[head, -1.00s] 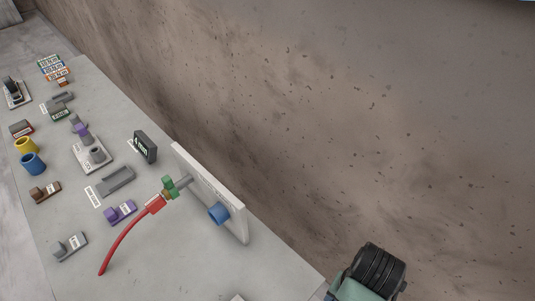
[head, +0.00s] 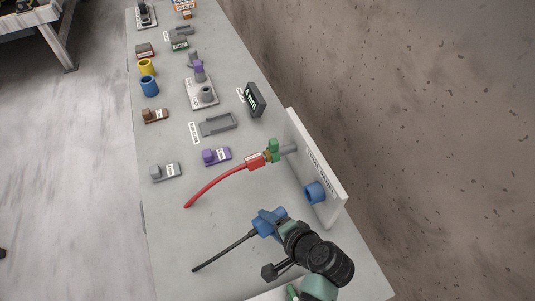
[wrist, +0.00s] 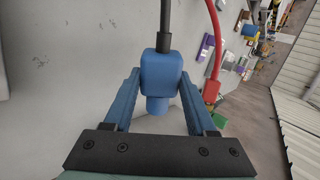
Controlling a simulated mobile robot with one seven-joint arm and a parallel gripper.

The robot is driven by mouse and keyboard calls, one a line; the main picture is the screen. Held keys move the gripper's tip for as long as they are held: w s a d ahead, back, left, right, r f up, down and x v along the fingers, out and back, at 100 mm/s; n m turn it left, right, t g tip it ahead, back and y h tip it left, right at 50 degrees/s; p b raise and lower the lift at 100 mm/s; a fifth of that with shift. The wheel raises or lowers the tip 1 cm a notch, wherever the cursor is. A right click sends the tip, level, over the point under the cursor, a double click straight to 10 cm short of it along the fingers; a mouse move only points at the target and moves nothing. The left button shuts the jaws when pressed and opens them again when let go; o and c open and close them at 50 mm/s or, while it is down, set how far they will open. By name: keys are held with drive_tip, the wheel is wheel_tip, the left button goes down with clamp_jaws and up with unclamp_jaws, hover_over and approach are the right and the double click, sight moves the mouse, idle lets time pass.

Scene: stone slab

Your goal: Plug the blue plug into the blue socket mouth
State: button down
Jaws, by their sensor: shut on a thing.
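The blue plug (head: 268,222) is held by my gripper (head: 278,223), above the near part of the slab. In the wrist view the plug (wrist: 162,75) sits between the two blue fingers of my gripper (wrist: 160,92), with its black cable leading away and its round blue nose toward the palm side. The blue socket mouth (head: 315,193) is a round blue collar on the face of an upright white panel (head: 328,205). The plug is apart from the socket, to its lower left in the head view.
A red plug (head: 256,162) with a red cable sits at a green valve-like fitting (head: 273,150) on the same panel. Purple (head: 216,156) and grey (head: 165,172) blocks, a grey tray (head: 217,124) and blue and yellow cups stand farther left. A wall rises behind the panel.

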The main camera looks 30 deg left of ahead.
drive_tip(key=shift+a+r+m+t+y, duration=0.55)
drive_tip(key=shift+a+m+t, duration=0.3)
drive_tip(key=shift+t, duration=0.35)
drive_tip(key=shift+w+a+r+m+t, duration=0.15)
drive_tip(key=shift+w+r+m+t, duration=0.15)
drive_tip(key=shift+m+t, duration=0.35)
drive_tip(key=shift+s, duration=0.1)
drive_tip(key=shift+w+d+b, duration=0.4)
drive_tip(key=shift+w+d, duration=0.55)
drive_tip(key=shift+w, duration=0.2)
drive_tip(key=shift+w+d+b, duration=0.35)
drive_tip(key=shift+w+d, duration=0.55)
drive_tip(key=shift+w, duration=0.25)
drive_tip(key=shift+w+d+b, duration=0.55)
drive_tip(key=shift+w+d, duration=0.7)
drive_tip(key=shift+w, duration=0.3)
drive_tip(key=shift+c, duration=0.6)
unclamp_jaws()
